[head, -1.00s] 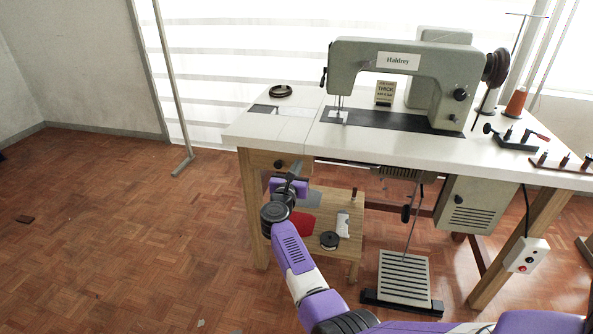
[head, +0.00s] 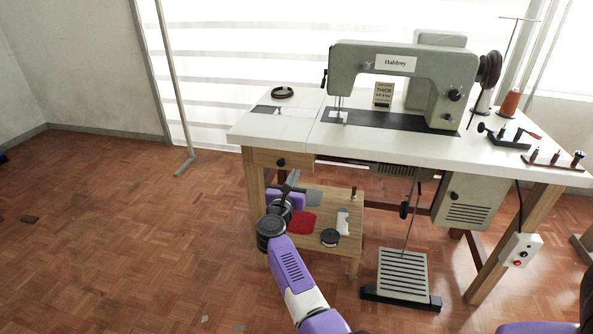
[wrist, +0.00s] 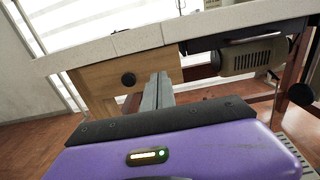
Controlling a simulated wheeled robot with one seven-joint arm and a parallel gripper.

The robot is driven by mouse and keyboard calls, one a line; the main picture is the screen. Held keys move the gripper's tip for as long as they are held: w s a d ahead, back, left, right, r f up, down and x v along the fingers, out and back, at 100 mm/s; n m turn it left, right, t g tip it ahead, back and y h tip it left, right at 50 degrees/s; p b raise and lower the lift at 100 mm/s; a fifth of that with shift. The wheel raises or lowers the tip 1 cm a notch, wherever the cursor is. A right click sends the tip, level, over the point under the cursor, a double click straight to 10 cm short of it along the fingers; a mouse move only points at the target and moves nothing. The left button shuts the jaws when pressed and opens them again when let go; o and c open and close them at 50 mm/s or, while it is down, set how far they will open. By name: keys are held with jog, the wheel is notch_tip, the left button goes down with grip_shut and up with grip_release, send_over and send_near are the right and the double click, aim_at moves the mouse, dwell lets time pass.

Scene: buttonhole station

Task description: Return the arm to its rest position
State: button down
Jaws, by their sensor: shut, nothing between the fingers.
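My gripper (head: 292,178) is in front of the table's left end, below the tabletop and near the drawer front. In the wrist view its two grey fingers (wrist: 158,92) lie together, with nothing visible between them. The purple gripper body fills the lower part of that view. My arm reaches up from the bottom middle of the head view, bent at a dark joint just below the gripper.
The sewing table (head: 240,133) carries a grey-green sewing machine (head: 345,62). A wooden drawer with a dark knob (wrist: 128,79) is close to my gripper. A low shelf (head: 345,255) with red cloth (head: 302,223) stands behind my arm. A pedal (head: 402,275) is to the right.

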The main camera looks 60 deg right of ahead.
jog(key=p+v, duration=0.1)
jog(key=v, duration=0.6)
jog(key=w+a+r+n+t+h, duration=0.1)
jog(key=a+r+n+t, duration=0.25)
jog(key=r+n, duration=0.5)
jog(key=s+a+r+n+t+y, duration=0.3)
jog(key=a+n+t, duration=0.55)
jog(key=n, duration=0.65)
jog(key=s+a+f+n+t+y, duration=0.1)
jog(key=s+a+f+n+y, duration=0.2)
jog(key=s+a+n+y, duration=0.55)
jog(key=s+a+f+n+t+y, duration=0.1)
jog(key=s+a+f+n+y, duration=0.15)
jog(key=s+a+n, duration=0.65)
jog(key=s+a+f+n+g+y, duration=0.1)
jog(key=s+a+n+g+y, duration=0.15)
jog(key=s+a+n, duration=0.4)
jog(key=s+a+f+n+g+y, duration=0.1)
jog(key=s+a+n+g+y, duration=0.15)
jog(key=s, duration=0.75)
notch_tip(320, 180, up, 16)
jog(key=h+p, duration=0.1)
jog(key=p, duration=1.5)
